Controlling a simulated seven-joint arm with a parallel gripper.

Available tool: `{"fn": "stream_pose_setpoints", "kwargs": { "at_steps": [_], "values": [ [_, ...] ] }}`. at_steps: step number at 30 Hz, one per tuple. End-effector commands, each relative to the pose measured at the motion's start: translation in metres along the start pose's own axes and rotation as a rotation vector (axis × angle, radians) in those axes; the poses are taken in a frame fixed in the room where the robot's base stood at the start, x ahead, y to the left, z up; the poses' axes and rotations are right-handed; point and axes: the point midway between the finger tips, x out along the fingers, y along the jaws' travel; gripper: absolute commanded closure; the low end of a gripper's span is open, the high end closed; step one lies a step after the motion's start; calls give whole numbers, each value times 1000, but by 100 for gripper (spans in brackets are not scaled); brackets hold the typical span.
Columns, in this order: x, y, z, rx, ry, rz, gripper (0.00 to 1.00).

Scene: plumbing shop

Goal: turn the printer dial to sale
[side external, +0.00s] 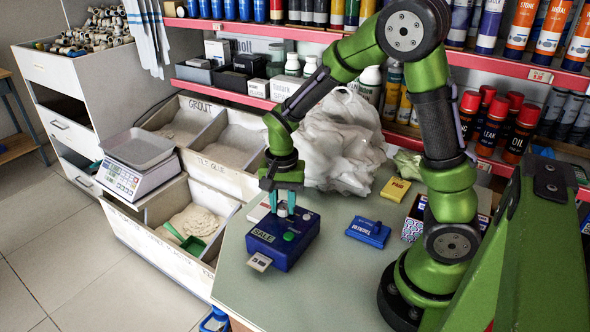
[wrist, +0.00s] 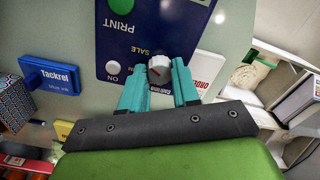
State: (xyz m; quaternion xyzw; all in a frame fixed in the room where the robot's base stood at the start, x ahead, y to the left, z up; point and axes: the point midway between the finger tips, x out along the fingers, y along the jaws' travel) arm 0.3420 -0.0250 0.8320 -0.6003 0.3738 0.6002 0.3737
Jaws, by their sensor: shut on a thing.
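The blue label printer (side external: 268,247) stands on the counter with a SALE plate on its front and a paper label sticking out. Its grey dial (wrist: 160,67) lies between my teal fingertips in the wrist view. My gripper (wrist: 160,82) is shut on the dial from above; it also shows over the printer in the side view (side external: 283,207). A small red mark shows on the dial's face, but I cannot tell clearly which label it points to. The word SALE (wrist: 133,50) is printed on the panel close to the dial, upside down in this view.
A green PRINT button (wrist: 121,4) and a white ON button (wrist: 113,68) are on the panel. A blue ink pad (side external: 368,232) lies right of the printer, with a yellow box (side external: 395,189) behind. A white plastic bag (side external: 343,140) stands at the back. The front counter is clear.

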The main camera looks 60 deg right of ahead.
Motion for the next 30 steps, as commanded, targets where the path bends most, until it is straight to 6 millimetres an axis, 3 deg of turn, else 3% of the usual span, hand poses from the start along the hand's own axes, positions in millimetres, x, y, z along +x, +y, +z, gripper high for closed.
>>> {"fn": "stream_pose_setpoints", "kwargs": {
  "at_steps": [21,22,26,30],
  "values": [
    [0,0,0,71,1,-2,100],
    [0,0,0,71,1,-2,65],
    [0,0,0,71,0,-2,45],
    [0,0,0,70,0,-1,44]
  ]
}}
